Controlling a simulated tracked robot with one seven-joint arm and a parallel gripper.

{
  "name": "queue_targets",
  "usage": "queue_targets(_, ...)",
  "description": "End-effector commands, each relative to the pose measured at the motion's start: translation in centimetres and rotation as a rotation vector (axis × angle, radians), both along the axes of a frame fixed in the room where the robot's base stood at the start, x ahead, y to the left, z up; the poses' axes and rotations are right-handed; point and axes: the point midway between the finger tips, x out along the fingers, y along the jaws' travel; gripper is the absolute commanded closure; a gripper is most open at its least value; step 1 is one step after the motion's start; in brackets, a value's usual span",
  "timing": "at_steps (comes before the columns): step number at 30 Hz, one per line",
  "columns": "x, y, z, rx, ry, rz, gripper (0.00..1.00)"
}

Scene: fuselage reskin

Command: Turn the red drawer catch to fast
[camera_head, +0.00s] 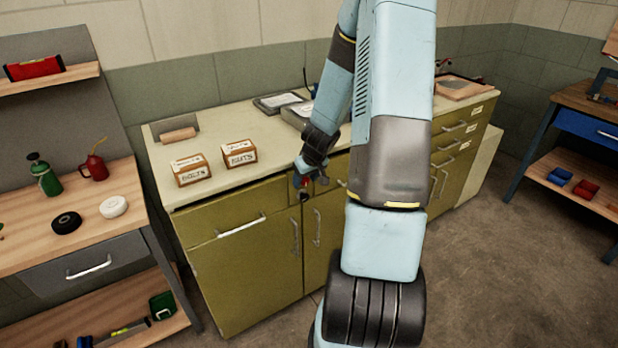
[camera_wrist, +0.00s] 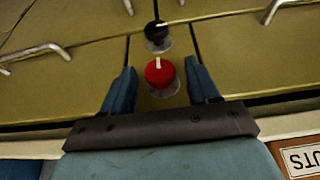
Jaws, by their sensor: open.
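The red drawer catch (camera_wrist: 160,74) is a round knob with a white pointer mark, on a pale round plate on the olive cabinet front. In the wrist view it sits between the two blue fingers of my gripper (camera_wrist: 160,84), with a gap on both sides. The gripper is open and nothing is held. The white mark points towards the top of the wrist view. In the head view my gripper (camera_head: 302,184) is at the cabinet front just below the counter edge; a bit of red (camera_head: 305,182) shows there, mostly hidden.
A black knob (camera_wrist: 157,32) with a white mark sits just beyond the red one. Metal bar handles (camera_wrist: 34,52) stick out from the cabinet fronts nearby. The counter (camera_head: 215,188) holds a bolts box (camera_head: 190,170) and a nuts box (camera_head: 239,153) near its front edge.

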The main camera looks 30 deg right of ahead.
Motion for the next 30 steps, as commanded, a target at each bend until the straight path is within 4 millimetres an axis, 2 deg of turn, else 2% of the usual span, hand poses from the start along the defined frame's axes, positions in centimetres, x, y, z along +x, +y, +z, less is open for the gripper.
queue_targets(2,0.0,0.0,0.0,0.0,0.0,0.0,0.42)
queue_targets(18,0.0,0.0,0.0,0.0,0.0,0.001,0.94)
queue_targets(19,-0.1,-1.8,0.0,0.0,0.0,-0.005,0.94)
queue_targets(20,-0.1,-1.2,0.0,-0.001,0.0,-0.002,0.92)
queue_targets(21,-0.1,-0.9,0.0,-0.001,0.0,-0.004,0.94)
queue_targets(30,-0.1,-0.6,0.0,0.041,0.0,-0.009,0.94)
